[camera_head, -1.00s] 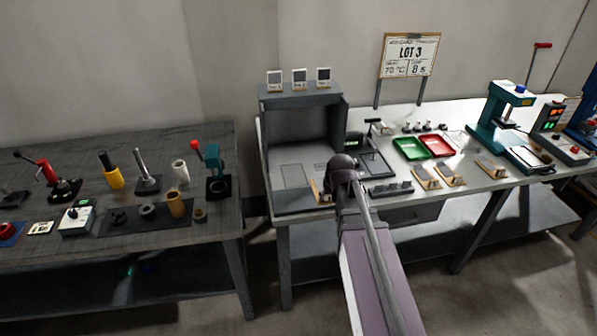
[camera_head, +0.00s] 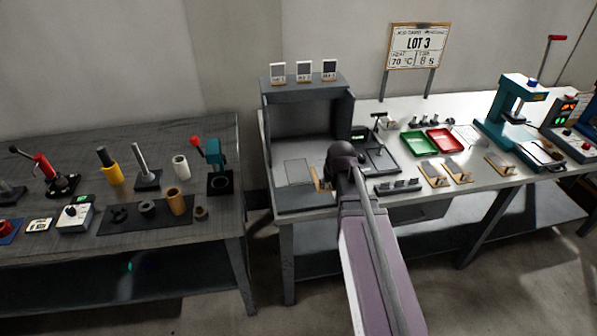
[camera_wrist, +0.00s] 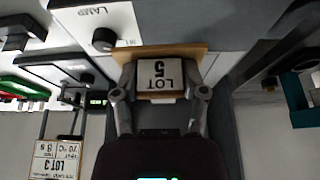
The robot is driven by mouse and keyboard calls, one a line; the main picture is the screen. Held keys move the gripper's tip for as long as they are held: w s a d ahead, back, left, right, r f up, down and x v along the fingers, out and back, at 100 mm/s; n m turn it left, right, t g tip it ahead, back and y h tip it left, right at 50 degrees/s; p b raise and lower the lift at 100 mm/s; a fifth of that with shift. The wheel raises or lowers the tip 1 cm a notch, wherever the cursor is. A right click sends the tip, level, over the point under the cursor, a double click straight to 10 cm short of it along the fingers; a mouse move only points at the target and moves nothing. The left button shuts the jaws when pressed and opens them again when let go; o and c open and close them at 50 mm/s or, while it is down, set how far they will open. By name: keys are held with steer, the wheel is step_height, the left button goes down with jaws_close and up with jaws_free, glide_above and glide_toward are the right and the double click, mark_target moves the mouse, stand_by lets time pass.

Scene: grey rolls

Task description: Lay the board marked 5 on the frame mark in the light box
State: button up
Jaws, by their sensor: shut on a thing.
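The board marked LOT 5 (camera_wrist: 160,75) is between the two fingers of my gripper (camera_wrist: 160,93) in the wrist view, its lettering upside down. In the head view only a tan sliver of the board (camera_head: 318,179) shows left of my dark wrist, at the front of the light box (camera_head: 350,112). The light box is a grey open-fronted booth on the bench. A thin rectangular outline, the frame mark (camera_head: 298,173), shows on its floor, left of my wrist. My fingers are hidden in the head view.
Several small cards (camera_head: 304,71) stand on top of the box. Right of it lie a dark panel (camera_head: 378,160), a grey rack (camera_head: 398,187), green (camera_head: 418,143) and red (camera_head: 440,140) trays, and other boards (camera_head: 432,173). The LOT 3 sign (camera_head: 418,45) stands behind.

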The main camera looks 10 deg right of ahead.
steer(key=shift+f, duration=0.1)
steer(key=w+d+f+b, duration=0.2)
steer(key=d+f+b, duration=0.1)
steer(key=shift+d, duration=0.1)
steer(key=shift+r, duration=0.15)
steer(key=b, duration=0.1)
glide_above(299, 178)
steer(key=s+d, duration=0.1)
steer(key=s, duration=0.1)
steer(key=shift+f, duration=0.7)
steer(key=shift+w+a+f+b, duration=0.25)
steer(key=shift+w+a+b, duration=0.1)
steer(key=shift+w+a, duration=0.15)
steer(key=shift+d+f+b, duration=0.1)
steer(key=shift+f+b, duration=1.5)
